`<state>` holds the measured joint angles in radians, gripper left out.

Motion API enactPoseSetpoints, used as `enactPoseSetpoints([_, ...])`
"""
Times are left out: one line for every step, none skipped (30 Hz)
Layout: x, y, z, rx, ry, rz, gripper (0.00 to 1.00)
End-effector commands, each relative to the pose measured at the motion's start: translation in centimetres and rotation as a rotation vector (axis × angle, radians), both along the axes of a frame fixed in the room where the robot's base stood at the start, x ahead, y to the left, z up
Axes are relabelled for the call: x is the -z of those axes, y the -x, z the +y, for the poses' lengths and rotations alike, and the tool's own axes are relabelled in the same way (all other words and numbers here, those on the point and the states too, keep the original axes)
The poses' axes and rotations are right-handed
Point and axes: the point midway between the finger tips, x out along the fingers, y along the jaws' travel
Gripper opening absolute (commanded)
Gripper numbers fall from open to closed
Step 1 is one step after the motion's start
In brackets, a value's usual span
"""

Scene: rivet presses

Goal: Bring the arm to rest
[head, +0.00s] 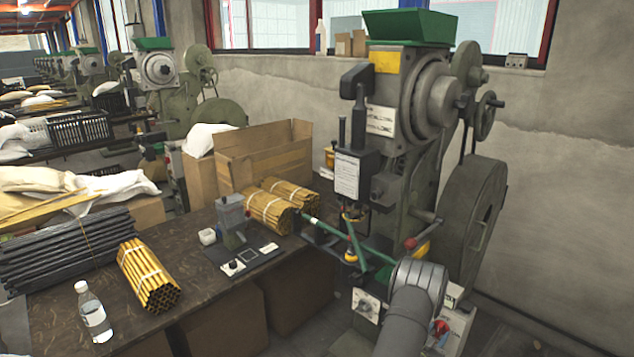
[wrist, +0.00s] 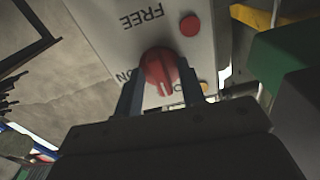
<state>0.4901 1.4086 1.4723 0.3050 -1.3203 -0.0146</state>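In the wrist view my gripper (wrist: 161,88) has its two fingers apart, one on each side of a red knob (wrist: 160,70). The knob sits on a pale panel (wrist: 105,30) marked FREE and ON, with another label partly covered. I cannot tell whether the fingertips touch the knob or only flank it. In the head view my arm comes up from the bottom right, in front of the press (head: 410,130). My gripper is hidden there behind my own arm.
A bench (head: 190,262) at left holds yellow tube bundles (head: 148,275), a bottle (head: 93,312) and a small grey fixture (head: 235,220). A large flywheel (head: 470,225) is at right, near the wall.

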Motion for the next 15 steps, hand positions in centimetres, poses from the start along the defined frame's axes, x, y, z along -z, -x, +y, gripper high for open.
enactPoseSetpoints([-0.04, -0.03, 0.03, 0.000, -0.027, -0.028, 0.36])
enactPoseSetpoints([-0.04, -0.03, 0.03, 0.000, -0.045, -0.046, 0.36])
enactPoseSetpoints([-0.05, -0.02, 0.03, 0.000, -0.068, -0.069, 0.36])
enactPoseSetpoints([-0.05, -0.03, 0.04, 0.000, -0.086, -0.087, 0.36])
enactPoseSetpoints([-0.05, -0.03, 0.04, 0.000, -0.103, -0.104, 0.36])
enactPoseSetpoints([-0.06, -0.02, 0.05, 0.000, -0.126, -0.127, 0.36])
enactPoseSetpoints([-0.06, -0.03, 0.05, 0.000, -0.144, -0.145, 0.36])
enactPoseSetpoints([-0.06, -0.03, 0.05, 0.000, -0.161, -0.163, 0.36])
enactPoseSetpoints([-0.06, -0.03, 0.07, 0.000, -0.185, -0.186, 0.36])
enactPoseSetpoints([-0.06, -0.03, 0.07, 0.000, -0.202, -0.204, 0.36])
enactPoseSetpoints([-0.07, -0.03, 0.07, 0.000, -0.219, -0.221, 0.36])
enactPoseSetpoints([-0.07, -0.03, 0.07, 0.000, -0.243, -0.244, 0.36])
enactPoseSetpoints([-0.07, -0.03, 0.07, 0.000, -0.260, -0.261, 0.36])
enactPoseSetpoints([-0.09, -0.04, 0.08, 0.001, -0.276, -0.278, 0.36])
enactPoseSetpoints([-0.09, -0.03, 0.09, 0.001, -0.300, -0.301, 0.36])
